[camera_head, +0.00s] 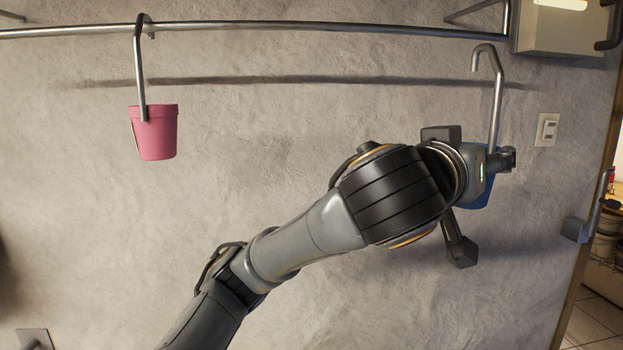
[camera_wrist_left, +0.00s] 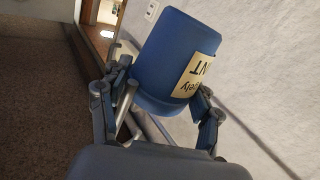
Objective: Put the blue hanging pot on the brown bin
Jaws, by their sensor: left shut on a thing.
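The blue hanging pot (camera_head: 478,192) is at the right in the head view, mostly hidden behind my left gripper (camera_head: 492,163). Its long metal hook (camera_head: 497,95) rises above the gripper, and the hook's curved top shows just below the wall rail. In the left wrist view the blue pot (camera_wrist_left: 180,58) appears tilted, with part of a pale label with dark letters. My left gripper (camera_wrist_left: 160,105) has a finger on each side of it and is shut on it. The brown bin does not show in either view. My right gripper does not show.
A metal rail (camera_head: 300,28) runs along the top of the concrete wall. A pink pot (camera_head: 155,132) hangs from it at the left. A wall switch (camera_head: 546,130) and a grey box (camera_head: 560,30) are at the right, near a doorway (camera_head: 595,310).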

